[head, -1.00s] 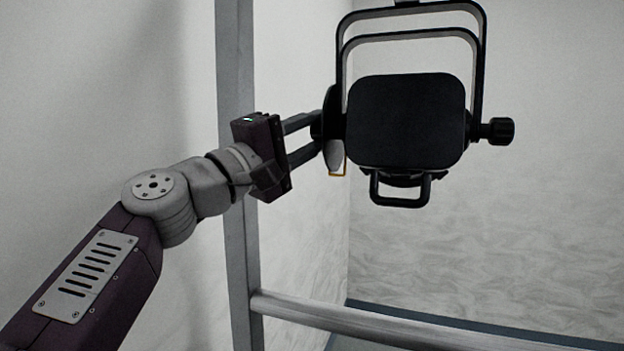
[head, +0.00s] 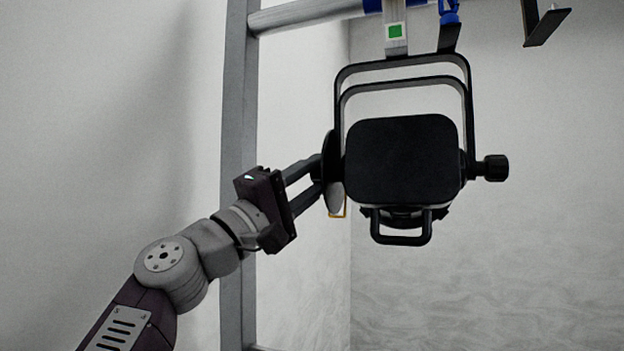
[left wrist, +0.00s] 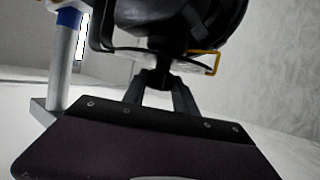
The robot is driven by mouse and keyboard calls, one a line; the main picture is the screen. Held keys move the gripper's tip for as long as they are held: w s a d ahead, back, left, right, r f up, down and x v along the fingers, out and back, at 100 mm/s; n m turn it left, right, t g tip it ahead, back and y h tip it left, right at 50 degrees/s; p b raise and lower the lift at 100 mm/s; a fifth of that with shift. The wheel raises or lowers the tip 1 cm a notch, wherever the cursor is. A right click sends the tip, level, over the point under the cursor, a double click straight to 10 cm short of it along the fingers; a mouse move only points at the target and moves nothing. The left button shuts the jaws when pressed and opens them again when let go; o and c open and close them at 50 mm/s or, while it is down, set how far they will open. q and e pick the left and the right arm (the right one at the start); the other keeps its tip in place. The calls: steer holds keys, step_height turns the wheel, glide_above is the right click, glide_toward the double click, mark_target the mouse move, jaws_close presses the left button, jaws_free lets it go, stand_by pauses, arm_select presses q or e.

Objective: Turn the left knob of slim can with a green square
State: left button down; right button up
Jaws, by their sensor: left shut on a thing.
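The black slim can (head: 402,160) hangs in its double yoke (head: 400,62) in the middle of the head view. A green square (head: 395,31) marks the pale strip above the yoke. The right-side knob (head: 491,168) sticks out free. My left gripper (head: 322,176) reaches the can's left side, and its tips are partly hidden by the dark round plate there. In the left wrist view, the fingers of my left gripper (left wrist: 158,90) close on the dark left knob (left wrist: 155,77), below the can body (left wrist: 160,18). My right gripper is not in view.
A grey upright post (head: 238,130) stands behind my left arm. A horizontal pipe (head: 305,14) with blue clamp parts (head: 448,14) runs above the can. A dark bracket (head: 542,25) hangs at upper right. The space right of the can is clear.

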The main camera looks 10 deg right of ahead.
arm_select(q)
steer(key=c, duration=1)
jaws_free()
steer(key=shift+d, duration=0.1)
steer(key=shift+c, duration=0.2)
steer(key=shift+o, duration=0.4)
steer(key=shift+d, duration=0.1)
steer(key=b+v, duration=0.7)
steer(key=v, duration=0.2)
steer(key=shift+f, duration=0.1)
